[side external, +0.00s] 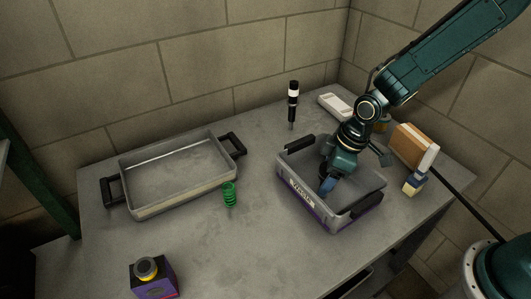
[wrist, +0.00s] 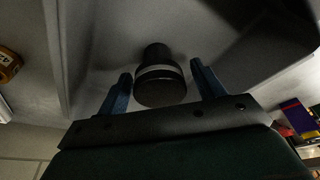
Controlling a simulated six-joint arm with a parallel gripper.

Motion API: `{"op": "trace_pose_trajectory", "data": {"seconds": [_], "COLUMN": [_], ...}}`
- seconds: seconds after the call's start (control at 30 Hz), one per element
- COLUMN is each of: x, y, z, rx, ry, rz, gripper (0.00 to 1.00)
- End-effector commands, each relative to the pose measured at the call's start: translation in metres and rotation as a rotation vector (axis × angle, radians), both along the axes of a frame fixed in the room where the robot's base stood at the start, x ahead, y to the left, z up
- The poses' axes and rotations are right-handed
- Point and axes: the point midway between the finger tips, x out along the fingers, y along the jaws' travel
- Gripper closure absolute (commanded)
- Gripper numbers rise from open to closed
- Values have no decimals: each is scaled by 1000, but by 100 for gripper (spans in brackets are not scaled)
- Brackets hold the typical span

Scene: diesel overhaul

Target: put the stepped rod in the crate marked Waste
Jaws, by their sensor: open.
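The crate with a label that seems to read Waste (side external: 301,193) is a grey open bin with black handles, right of the table's middle. My gripper (side external: 328,185) points down inside it. In the wrist view its two blue fingers (wrist: 160,70) are apart. A dark stepped cylinder with a pale band, apparently the stepped rod (wrist: 160,88), shows between the fingers against the grey crate interior. I cannot tell whether it touches the crate floor. Gaps show between it and both fingers. In the side view the rod is hidden by the gripper and the crate wall.
A grey tray with black handles (side external: 140,212) stands left, a green spring (side external: 229,194) beside it. A black-and-white tool (side external: 293,103) stands behind the crate. A white dish (side external: 335,106), a brown-white block (side external: 414,146) and a small box (side external: 413,184) lie right. A purple box (side external: 153,280) sits in front.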

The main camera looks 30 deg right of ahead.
Motion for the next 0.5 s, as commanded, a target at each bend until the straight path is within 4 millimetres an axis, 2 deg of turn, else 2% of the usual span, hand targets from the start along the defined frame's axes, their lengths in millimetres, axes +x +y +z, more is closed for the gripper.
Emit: {"op": "trace_pose_trajectory", "data": {"seconds": [0.27,0.5], "x": [-5,-10], "y": [-5,-11], "z": [25,55], "rx": [1,1], "ry": [-3,-5], "rz": [0,-1], "gripper": [32,32]}}
